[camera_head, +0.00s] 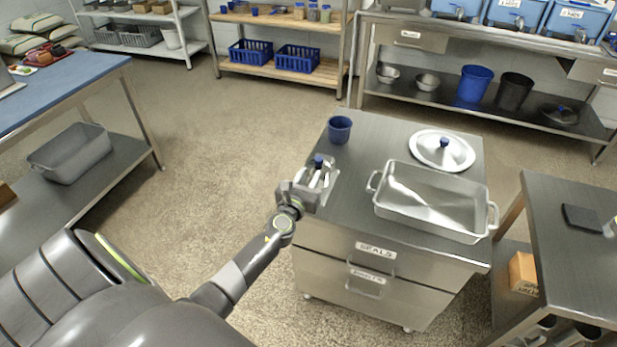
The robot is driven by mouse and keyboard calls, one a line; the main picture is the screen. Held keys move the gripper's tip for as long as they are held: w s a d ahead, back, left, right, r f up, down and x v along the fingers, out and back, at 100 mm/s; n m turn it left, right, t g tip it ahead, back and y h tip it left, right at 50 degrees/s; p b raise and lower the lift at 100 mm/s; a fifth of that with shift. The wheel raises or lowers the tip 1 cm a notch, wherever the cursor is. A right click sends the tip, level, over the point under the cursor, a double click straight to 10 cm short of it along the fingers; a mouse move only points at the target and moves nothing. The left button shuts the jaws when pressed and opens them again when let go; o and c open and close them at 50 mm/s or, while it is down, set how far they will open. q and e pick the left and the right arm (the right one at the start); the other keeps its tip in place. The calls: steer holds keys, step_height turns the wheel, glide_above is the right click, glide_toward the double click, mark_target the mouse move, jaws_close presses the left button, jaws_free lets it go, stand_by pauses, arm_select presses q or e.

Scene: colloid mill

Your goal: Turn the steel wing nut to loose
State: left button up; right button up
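My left arm reaches from the lower left to the near left corner of the steel cabinet top. My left gripper (319,181) is over that corner, at a small metal piece with a blue knob (319,160). The gripper covers part of this piece, and I cannot tell whether the fingers touch it or are apart from it. I cannot make out a steel wing nut; it may be hidden there or too small to see. Whether the gripper is open or shut does not show. My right gripper is not in view.
The cabinet top (376,132) also holds a blue cup (339,130), a round steel lid (443,150) and a large steel pan (430,206). A blue-topped table (60,88) stands left, a dark table (575,250) right. The floor (215,130) between is clear.

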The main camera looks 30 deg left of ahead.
arm_select(q)
jaws_close()
